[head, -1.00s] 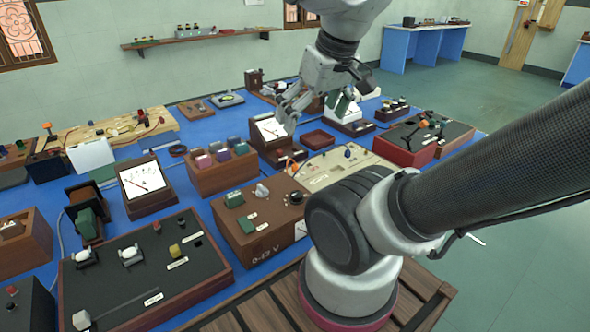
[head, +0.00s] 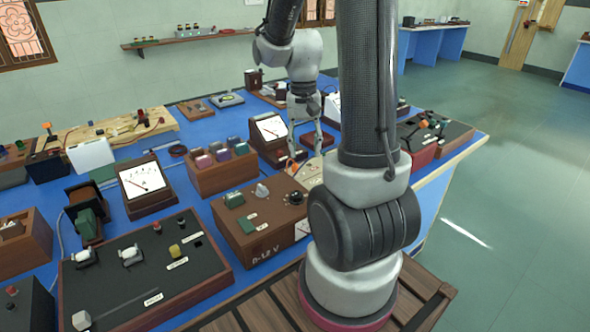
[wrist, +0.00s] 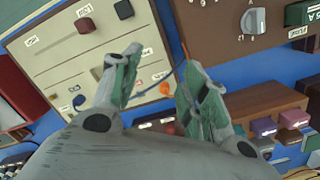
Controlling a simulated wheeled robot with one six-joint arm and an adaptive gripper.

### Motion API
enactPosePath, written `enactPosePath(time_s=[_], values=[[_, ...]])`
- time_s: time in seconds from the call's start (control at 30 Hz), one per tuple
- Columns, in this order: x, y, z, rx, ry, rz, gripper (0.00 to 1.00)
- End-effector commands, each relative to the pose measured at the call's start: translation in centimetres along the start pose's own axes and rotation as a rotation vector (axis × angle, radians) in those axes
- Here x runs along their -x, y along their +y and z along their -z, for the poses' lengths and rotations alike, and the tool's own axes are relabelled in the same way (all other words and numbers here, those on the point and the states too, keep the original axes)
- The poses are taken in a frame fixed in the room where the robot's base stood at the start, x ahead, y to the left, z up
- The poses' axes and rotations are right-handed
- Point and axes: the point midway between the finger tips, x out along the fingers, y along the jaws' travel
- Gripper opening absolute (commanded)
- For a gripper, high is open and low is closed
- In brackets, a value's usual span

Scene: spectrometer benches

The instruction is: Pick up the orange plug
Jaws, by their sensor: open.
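An orange plug (wrist: 165,88) shows between my two fingers in the wrist view, beside a cream panel box (wrist: 100,55). In the head view the orange plug (head: 292,167) is a small spot just below my fingers, partly hidden. My gripper (head: 305,153) points down over the benches with its fingers spread. In the wrist view my gripper (wrist: 164,57) is open and nothing is held between its fingers. I cannot tell how high the fingertips are above the plug.
A brown 0-12 V box (head: 262,215) with knobs stands left of the cream box. A blue plug (wrist: 78,101) lies near the orange one. A tray of coloured blocks (head: 220,170) and a dial meter (head: 270,130) stand close by. My arm hides the right side.

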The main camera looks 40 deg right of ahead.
Motion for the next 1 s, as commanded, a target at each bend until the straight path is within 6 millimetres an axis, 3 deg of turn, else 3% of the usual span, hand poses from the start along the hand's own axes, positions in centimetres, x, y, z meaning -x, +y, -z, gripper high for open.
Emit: enactPosePath(time_s=[0.1, 0.27, 0.47, 1.0], values=[[-2.1, -0.9, 3.4, -0.207, 0.006, 0.005, 0.44], [-1.1, -2.0, 6.0, -0.429, 0.076, 0.054, 0.44], [-1.8, -2.2, 6.3, -0.537, 0.083, 0.066, 0.44], [-8.7, -3.0, 6.7, -0.537, 0.083, 0.066, 0.44]])
